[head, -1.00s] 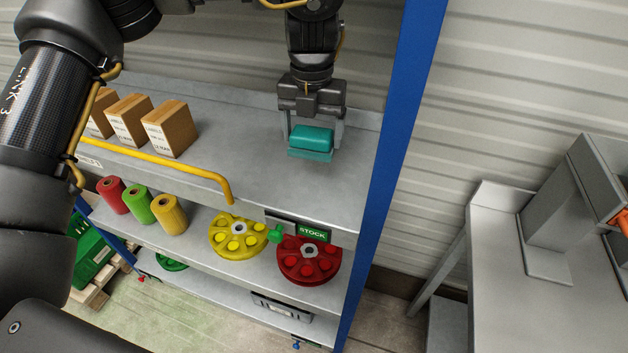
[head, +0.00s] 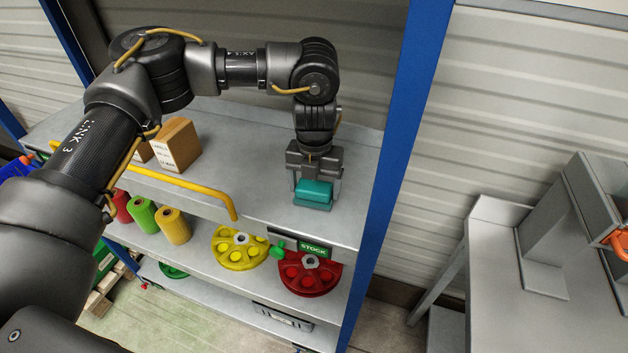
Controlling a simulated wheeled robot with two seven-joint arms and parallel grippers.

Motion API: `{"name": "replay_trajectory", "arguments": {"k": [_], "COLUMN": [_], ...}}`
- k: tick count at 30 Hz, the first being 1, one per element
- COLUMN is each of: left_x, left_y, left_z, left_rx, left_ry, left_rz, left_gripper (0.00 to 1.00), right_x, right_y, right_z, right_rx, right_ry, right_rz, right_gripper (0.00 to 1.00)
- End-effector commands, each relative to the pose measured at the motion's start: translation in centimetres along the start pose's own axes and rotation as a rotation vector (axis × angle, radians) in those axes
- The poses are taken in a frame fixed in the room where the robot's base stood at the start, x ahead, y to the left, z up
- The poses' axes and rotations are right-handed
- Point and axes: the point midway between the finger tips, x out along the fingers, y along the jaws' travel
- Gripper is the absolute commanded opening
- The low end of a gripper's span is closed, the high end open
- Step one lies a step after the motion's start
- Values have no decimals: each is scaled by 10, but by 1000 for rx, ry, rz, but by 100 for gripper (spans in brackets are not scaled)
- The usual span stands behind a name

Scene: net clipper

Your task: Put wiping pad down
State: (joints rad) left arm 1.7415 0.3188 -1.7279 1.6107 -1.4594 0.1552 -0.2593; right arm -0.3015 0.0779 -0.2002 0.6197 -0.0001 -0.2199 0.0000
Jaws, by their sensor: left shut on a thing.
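The wiping pad (head: 313,194) is a teal block with a darker, flatter base. It is at the right end of the grey top shelf (head: 262,196), close above or on its surface; I cannot tell whether it touches. My left gripper (head: 315,186) points down from above and is shut on the pad, one finger on each side. My right gripper is not in view.
Cardboard boxes (head: 176,146) stand on the top shelf to the left. A yellow rail (head: 180,181) runs along its front left edge. A blue post (head: 398,150) stands close right of the pad. Yellow (head: 238,252) and red (head: 308,278) wheels lie below.

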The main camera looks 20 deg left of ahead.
Motion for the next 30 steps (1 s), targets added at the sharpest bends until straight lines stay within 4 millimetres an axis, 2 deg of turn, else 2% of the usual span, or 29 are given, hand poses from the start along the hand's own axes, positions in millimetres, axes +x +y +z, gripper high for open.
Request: {"name": "replay_trajectory", "arguments": {"k": [3, 4, 8, 15, 19, 23, 28, 30], "left_x": [2, 2, 2, 3, 9, -16, -45, -63], "left_y": [1, 1, 1, 0, 0, 0, -5, -5], "left_z": [-1, -1, -1, -1, 0, 1, -6, -6], "left_rx": [0, 0, 0, 0, 0, 1, 2, 0], "left_ry": [3, 3, 3, 3, 2, -4, -4, -3], "left_rz": [2, 2, 2, 2, 2, 2, 3, 3], "left_gripper": [63, 82, 99, 100, 100, 100, 100, 100], "right_x": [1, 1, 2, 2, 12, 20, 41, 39], "right_y": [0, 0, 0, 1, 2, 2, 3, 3], "right_z": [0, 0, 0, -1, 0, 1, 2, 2], "right_rx": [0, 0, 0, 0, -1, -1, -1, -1], "right_ry": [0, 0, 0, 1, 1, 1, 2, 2], "right_rz": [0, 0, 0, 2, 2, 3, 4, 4], "right_gripper": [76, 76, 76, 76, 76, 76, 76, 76]}}
